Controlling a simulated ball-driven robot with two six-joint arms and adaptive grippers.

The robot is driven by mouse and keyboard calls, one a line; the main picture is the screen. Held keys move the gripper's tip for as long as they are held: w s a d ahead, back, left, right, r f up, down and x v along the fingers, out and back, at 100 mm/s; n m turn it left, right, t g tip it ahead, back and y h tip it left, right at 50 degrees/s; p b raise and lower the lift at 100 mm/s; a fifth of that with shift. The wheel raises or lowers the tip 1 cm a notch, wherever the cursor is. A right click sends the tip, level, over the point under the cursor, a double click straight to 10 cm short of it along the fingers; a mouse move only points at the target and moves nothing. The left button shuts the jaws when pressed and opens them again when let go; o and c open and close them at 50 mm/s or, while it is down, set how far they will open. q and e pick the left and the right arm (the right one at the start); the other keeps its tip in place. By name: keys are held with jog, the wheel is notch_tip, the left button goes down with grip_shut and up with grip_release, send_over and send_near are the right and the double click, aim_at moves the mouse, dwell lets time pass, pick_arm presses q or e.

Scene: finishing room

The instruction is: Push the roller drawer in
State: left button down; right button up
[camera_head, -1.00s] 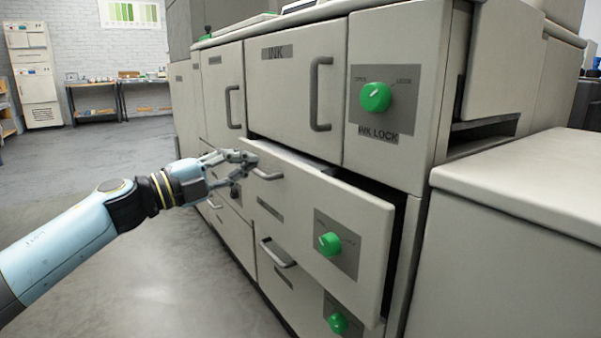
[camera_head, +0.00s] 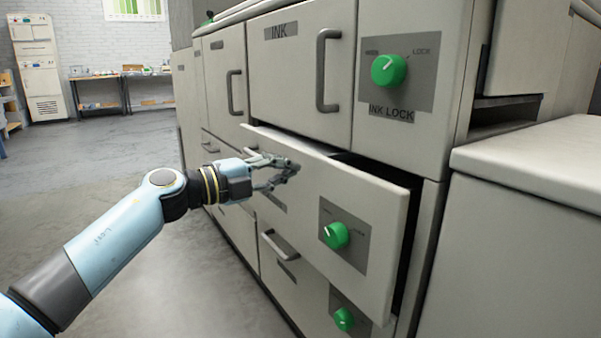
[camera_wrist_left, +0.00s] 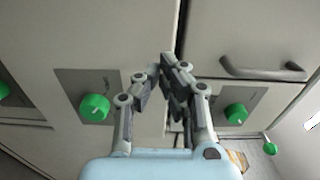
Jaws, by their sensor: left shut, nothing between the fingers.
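The roller drawer (camera_head: 375,200) is a pale grey drawer in the cabinet, standing out from it with a dark gap along its top and right edge. Its front carries a green knob (camera_head: 336,235) on a dark plate. Its handle is partly hidden behind my left gripper (camera_head: 292,170). That gripper is shut and empty, with its fingertips in front of the drawer face, left of and above the knob. I cannot tell whether they touch it. In the left wrist view, the closed fingertips (camera_wrist_left: 168,72) lie over pale panels beside a dark seam. My right gripper is not in view.
Above the drawer is the INK door (camera_head: 290,75) with a vertical handle, beside the INK LOCK knob (camera_head: 389,70). Another closed drawer (camera_head: 290,295) is below. A pale unit (camera_head: 530,230) stands at right. Open floor (camera_head: 110,180) lies to the left.

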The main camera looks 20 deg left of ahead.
aim_at(312, 164)
pick_arm(q)
jog(key=x, duration=0.2)
jog(key=shift+w+d+f+b, duration=0.15)
jog(key=shift+w+d+b, duration=0.05)
jog(key=shift+b, duration=0.2)
jog(key=shift+w+d, duration=0.35)
jog(key=shift+w, duration=0.1)
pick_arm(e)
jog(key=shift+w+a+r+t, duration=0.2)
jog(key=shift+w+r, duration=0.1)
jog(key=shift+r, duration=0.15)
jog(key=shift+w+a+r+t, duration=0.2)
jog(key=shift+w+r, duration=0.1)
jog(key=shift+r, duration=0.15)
